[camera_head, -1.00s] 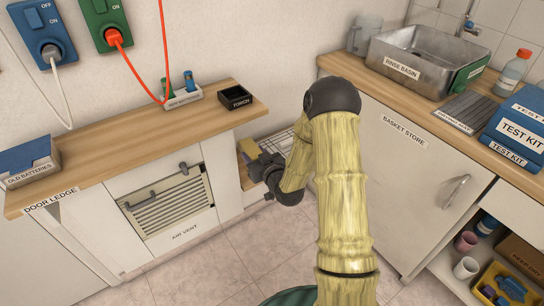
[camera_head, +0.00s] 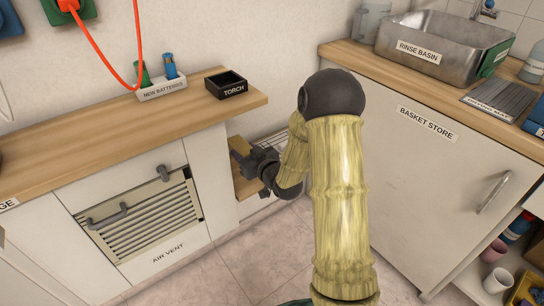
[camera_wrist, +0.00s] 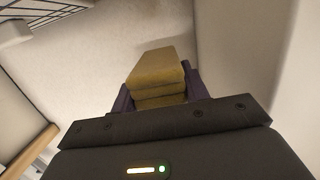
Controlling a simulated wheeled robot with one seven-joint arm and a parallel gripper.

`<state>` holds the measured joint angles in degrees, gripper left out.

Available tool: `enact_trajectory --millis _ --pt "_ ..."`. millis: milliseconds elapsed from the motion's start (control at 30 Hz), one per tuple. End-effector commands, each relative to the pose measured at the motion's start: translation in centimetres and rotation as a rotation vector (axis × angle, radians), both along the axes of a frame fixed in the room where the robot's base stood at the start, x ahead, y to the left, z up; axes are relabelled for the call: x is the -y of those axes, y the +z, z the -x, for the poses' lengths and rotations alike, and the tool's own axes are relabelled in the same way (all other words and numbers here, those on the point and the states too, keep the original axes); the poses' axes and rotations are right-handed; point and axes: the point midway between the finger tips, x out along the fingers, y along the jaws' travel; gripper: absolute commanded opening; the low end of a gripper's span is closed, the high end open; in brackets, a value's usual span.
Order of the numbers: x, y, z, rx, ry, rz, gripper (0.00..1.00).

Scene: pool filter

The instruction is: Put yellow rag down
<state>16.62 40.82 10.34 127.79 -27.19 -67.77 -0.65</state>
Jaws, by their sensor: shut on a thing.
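The yellow rag (camera_wrist: 156,68) is a folded, layered block in the middle of the wrist view. My gripper (camera_wrist: 159,92) is shut on it, with a purple finger at each side. In the head view, my gripper (camera_head: 252,157) reaches into the gap between the air vent cabinet and the basket store. A small part of the yellow rag (camera_head: 238,147) shows there beyond the fingers. Whether the rag touches a surface below it is hidden.
The wooden counter (camera_head: 120,135) with the black torch box (camera_head: 227,86) overhangs to the left. The basket store door (camera_head: 425,170) stands close on the right.

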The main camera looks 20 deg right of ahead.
Motion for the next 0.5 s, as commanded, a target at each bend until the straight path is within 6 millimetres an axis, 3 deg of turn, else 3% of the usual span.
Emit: enact_trajectory --millis 167,400,500 --pt "-0.2 -0.9 0.0 -0.001 0.003 -0.001 0.23" --pt "-0.3 -5.3 0.0 -0.004 0.004 -0.002 0.23" --pt "-0.3 -6.3 0.0 -0.001 0.004 -0.001 0.23"
